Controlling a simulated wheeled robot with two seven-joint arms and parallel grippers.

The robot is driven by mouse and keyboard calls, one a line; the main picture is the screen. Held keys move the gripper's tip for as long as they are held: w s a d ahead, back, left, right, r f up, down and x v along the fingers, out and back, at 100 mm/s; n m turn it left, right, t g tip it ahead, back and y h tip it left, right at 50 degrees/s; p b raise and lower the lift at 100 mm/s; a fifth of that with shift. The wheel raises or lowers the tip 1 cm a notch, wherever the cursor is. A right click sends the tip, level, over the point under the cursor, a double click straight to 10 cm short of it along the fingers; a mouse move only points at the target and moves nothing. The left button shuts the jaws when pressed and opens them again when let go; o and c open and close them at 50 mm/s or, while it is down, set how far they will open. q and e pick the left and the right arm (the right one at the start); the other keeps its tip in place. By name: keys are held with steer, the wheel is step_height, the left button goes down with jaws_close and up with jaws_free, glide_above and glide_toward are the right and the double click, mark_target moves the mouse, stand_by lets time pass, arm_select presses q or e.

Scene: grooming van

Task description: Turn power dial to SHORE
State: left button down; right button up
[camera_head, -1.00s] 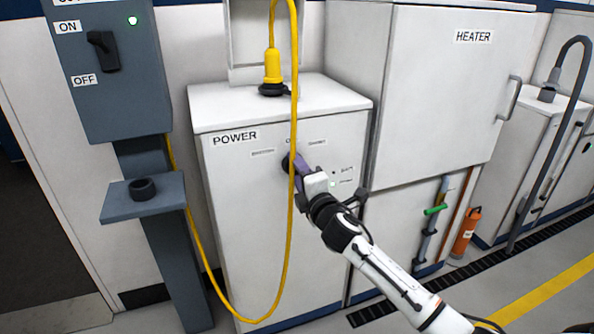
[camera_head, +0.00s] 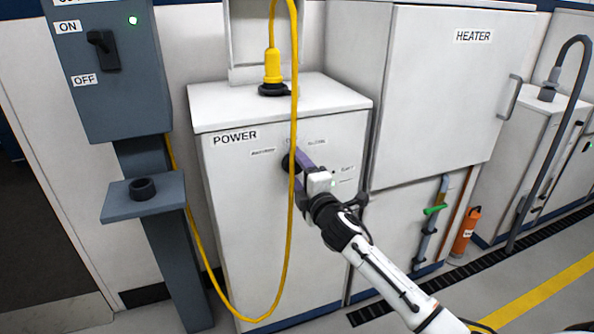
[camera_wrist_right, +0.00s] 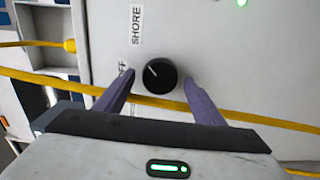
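The power dial (camera_wrist_right: 160,76) is a round black knob with a white pointer line on the white power cabinet (camera_head: 240,210). In the right wrist view its pointer aims up and left, between the sideways SHORE label (camera_wrist_right: 136,25) and the partly covered OFF label (camera_wrist_right: 123,70). My right gripper (camera_wrist_right: 159,73) is open, with one purple finger on each side of the dial and gaps to it. In the head view the right gripper (camera_head: 298,166) is at the cabinet front and partly hides the dial. My left gripper is not in view.
A yellow cable (camera_head: 290,230) hangs in front of the cabinet and passes by the right gripper. A grey switch box (camera_head: 105,60) on a post stands at the left. The heater cabinet (camera_head: 440,100) is at the right. An orange cylinder (camera_head: 465,232) stands near the floor.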

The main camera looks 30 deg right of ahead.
steer(key=v, duration=1)
steer(key=shift+s, duration=0.2)
stand_by(0.4)
steer(key=s+a+f+m+g+y+p, duration=0.1)
steer(key=s+a+f+m+g+y, duration=0.15)
steer(key=s+a+f, duration=0.4)
steer(key=s+a+f+m+g+y+p, duration=0.1)
steer(key=s+a+f+m+g+p, duration=0.2)
steer(key=f, duration=0.7)
steer(key=s+a+f+m+g+y, duration=0.1)
steer(key=s+a+f+m, duration=0.2)
steer(key=s+a, duration=0.3)
steer(key=s+a+f+m+g+y, duration=0.2)
steer(key=s+a+f+m, duration=0.2)
steer(key=s, duration=0.6)
step_height(320, 180, down, 2)
steer(key=a, duration=0.2)
steer(key=shift+a, duration=0.25)
steer(key=shift+y, duration=0.25)
